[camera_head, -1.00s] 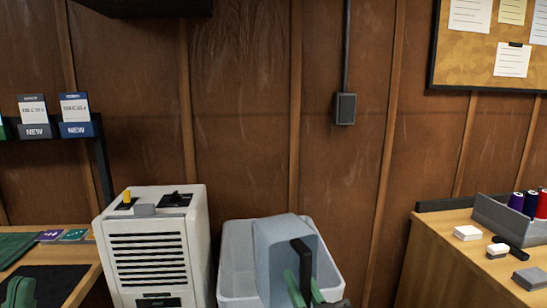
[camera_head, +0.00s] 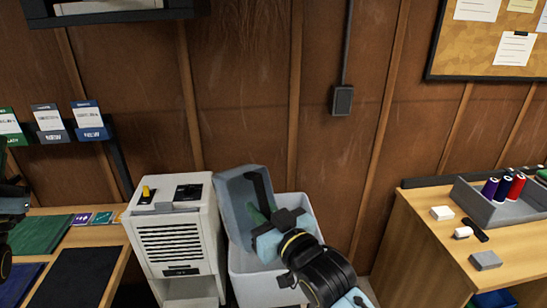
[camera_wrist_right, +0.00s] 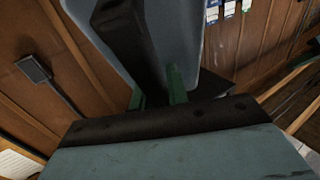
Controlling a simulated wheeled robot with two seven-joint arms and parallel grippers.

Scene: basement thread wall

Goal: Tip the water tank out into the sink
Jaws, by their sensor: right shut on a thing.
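The water tank (camera_head: 233,198) is a grey-blue box with a black handle (camera_head: 263,188). It is tilted to the left, over the back left part of the pale grey sink (camera_head: 258,287). My right gripper (camera_head: 258,214), with green fingers, is shut on the tank's handle. The right wrist view also shows the handle (camera_wrist_right: 128,40) between the green fingers (camera_wrist_right: 158,88), with the tank (camera_wrist_right: 172,35) behind. The tank's inside and any water are hidden. A dark part of my left arm shows at the left edge; its fingers cannot be made out.
A white dehumidifier (camera_head: 172,243) with an open lower bay stands just left of the sink. A desk with a dark mat (camera_head: 80,280) is at the left. A wooden bench (camera_head: 425,262) with a grey spool tray (camera_head: 510,215) is at the right. The wall is behind.

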